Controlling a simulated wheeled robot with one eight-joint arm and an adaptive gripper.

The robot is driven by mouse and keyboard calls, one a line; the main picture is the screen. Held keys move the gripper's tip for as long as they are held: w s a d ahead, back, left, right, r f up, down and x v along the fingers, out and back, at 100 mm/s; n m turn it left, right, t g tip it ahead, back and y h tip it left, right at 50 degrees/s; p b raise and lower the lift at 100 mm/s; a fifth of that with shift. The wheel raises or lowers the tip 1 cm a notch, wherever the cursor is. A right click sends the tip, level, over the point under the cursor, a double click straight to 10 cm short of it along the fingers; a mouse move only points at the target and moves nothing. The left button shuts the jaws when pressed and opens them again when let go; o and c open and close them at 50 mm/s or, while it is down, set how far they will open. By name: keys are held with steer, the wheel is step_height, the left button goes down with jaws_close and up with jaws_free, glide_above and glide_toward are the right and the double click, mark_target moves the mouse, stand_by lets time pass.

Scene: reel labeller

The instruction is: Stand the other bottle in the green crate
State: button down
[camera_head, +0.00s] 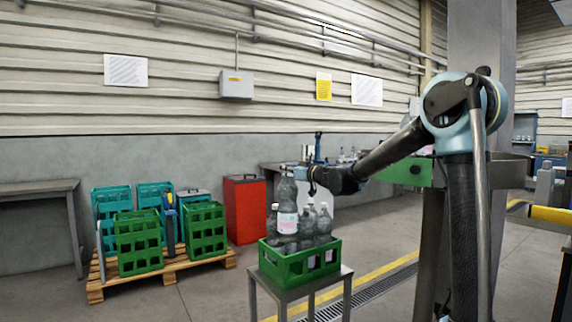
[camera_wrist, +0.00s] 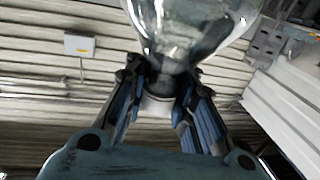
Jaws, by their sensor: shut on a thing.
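My gripper (camera_head: 302,174) is shut on the neck of a clear bottle (camera_head: 288,222) with a white and pink label. The bottle is upright over the left part of the green crate (camera_head: 286,271). Its lower end is among the other bottles, and I cannot tell if it touches the crate floor. In the wrist view, the fingers (camera_wrist: 160,98) close around the neck, and the bottle's clear body (camera_wrist: 190,25) fills the top. Several clear bottles (camera_head: 323,222) stand in the crate beside the held one.
The crate stands on a small grey table (camera_head: 346,272). A wooden pallet (camera_head: 180,277) with green and teal crates (camera_head: 206,231) is at the left, next to a red cabinet (camera_head: 245,210). Another table with bottles is behind my gripper. Open floor lies in front.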

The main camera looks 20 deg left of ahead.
step_height(320, 180, down, 18)
steer(key=shift+f, duration=0.25)
stand_by(0.7)
steer(key=c, duration=1.3)
jaws_free()
steer(key=shift+c, duration=0.2)
glide_toward(286, 212)
steer(key=w, duration=0.1)
steer(key=w+f, duration=0.1)
steer(key=w, duration=0.2)
steer(key=shift+d+f, duration=0.1)
steer(key=shift+f, duration=0.3)
